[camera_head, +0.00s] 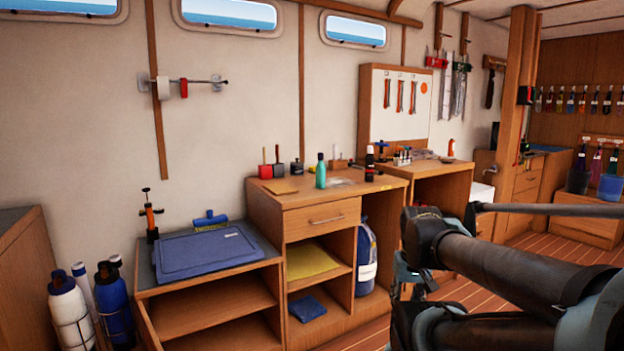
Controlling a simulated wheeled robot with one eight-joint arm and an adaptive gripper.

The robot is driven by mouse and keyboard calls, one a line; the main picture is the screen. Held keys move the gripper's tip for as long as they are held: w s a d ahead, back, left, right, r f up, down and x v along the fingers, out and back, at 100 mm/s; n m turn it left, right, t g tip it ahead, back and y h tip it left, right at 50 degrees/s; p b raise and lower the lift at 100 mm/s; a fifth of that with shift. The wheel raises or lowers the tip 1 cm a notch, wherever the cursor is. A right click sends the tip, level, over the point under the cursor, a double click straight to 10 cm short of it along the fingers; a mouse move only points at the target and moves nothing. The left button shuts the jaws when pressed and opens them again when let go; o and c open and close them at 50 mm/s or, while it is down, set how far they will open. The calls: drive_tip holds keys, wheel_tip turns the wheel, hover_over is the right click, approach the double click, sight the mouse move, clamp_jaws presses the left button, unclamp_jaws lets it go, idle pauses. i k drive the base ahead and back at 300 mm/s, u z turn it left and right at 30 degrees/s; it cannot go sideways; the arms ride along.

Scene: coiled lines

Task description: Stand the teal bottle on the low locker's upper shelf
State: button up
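The teal bottle (320,171) stands upright near the front of the wooden workbench top (300,199). The low locker (141,291) is to the left of the workbench and has an open front. Its upper shelf (215,305) shows as a bare board, with a lower space under it. A blue lid or mat (205,250) covers most of the locker's top. My arm's dark links fill the lower right, apart from the bottle and the locker. I cannot make out my gripper's fingers.
An orange-and-black pump (151,218) stands at the locker's back left.

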sight(229, 306)
drive_tip(key=u, duration=0.05)
drive_tip(key=i, duration=1)
drive_tip(key=z, duration=0.05)
